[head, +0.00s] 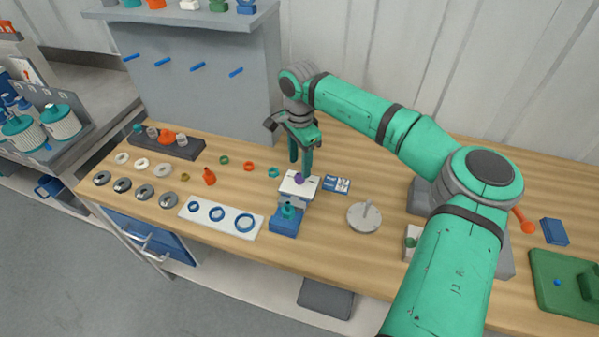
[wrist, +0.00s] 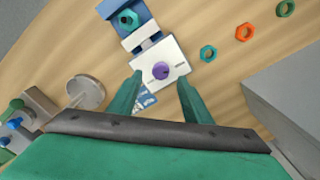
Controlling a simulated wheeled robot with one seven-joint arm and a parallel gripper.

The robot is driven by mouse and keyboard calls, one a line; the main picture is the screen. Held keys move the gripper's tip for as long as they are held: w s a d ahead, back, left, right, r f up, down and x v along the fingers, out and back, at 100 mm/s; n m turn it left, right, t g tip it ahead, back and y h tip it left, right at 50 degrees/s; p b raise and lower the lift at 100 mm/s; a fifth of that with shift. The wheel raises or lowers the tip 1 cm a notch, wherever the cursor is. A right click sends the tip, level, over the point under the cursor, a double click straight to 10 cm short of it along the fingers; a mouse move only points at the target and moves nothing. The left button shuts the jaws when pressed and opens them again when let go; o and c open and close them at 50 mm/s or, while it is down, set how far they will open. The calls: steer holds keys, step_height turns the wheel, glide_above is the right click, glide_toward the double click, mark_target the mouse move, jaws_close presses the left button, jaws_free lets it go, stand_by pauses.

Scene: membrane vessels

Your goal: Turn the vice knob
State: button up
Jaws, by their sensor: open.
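A small blue vice (head: 285,221) stands near the front edge of the wooden bench, with a teal knob (head: 288,210) on it. The vice also shows at the top of the wrist view (wrist: 113,9), with its teal knob (wrist: 128,18). Beside it is a white plate (head: 290,187) carrying a round purple knob (head: 299,179). In the wrist view the purple knob (wrist: 161,71) lies between the fingertips' lines, on the white plate (wrist: 146,58). My gripper (head: 301,172) is open and points down over the plate. Its two teal fingers (wrist: 160,82) hold nothing. Whether they touch the plate is unclear.
A blue-and-white card (head: 337,185) and a grey disc with a post (head: 364,216) lie to the right. A grey panel with blue pegs (head: 207,95) stands behind.

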mark_target(299, 176)
steer(key=shift+a+f, duration=0.1)
steer(key=shift+f, duration=2.35)
steer(key=c, duration=1.1)
